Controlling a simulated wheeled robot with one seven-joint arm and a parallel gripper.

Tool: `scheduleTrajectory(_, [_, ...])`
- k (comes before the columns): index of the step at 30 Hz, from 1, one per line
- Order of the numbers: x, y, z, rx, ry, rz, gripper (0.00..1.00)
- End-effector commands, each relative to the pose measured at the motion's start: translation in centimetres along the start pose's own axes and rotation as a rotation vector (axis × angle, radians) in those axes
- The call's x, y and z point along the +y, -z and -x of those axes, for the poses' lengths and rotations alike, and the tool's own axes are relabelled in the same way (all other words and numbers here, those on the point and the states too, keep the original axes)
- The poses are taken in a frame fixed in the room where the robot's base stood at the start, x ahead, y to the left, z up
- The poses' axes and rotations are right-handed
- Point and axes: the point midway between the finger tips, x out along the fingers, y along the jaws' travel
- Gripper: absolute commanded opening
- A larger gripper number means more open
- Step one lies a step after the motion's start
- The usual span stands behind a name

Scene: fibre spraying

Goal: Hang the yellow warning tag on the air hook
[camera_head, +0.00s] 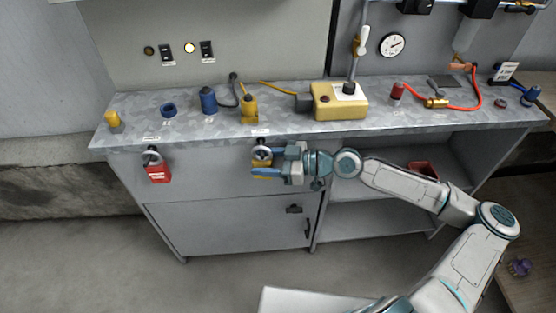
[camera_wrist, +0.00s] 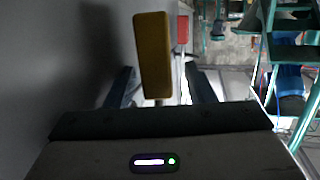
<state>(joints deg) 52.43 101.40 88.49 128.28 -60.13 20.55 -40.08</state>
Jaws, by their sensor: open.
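The yellow warning tag (camera_head: 262,177) is at the right-hand hook (camera_head: 261,155) on the cabinet's front edge, partly hidden by my gripper. In the wrist view the yellow tag (camera_wrist: 153,55) appears upright just beyond and between my fingers. My gripper (camera_head: 266,161) reaches in from the right, with its blue fingers open around the tag's place. The fingers (camera_wrist: 160,88) stand apart in the wrist view. I cannot tell whether a finger touches the tag, or how its loop sits on the hook. A red tag (camera_head: 158,174) hangs on the left-hand hook (camera_head: 151,155).
The grey worktop (camera_head: 190,122) above holds several coloured fittings and a yellow box (camera_head: 341,103). A red bin (camera_head: 423,168) sits on the shelf at the right. The floor in front of the cabinet's left side is clear.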

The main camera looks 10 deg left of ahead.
Motion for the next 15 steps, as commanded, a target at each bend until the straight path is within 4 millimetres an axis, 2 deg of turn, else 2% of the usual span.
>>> scheduleTrajectory(5, [0.6, -0.2, 2.3, 0.003, -0.017, -0.005, 0.49])
scheduleTrajectory(15, [0.1, 0.0, 9.1, 0.004, -0.011, 0.001, 0.49])
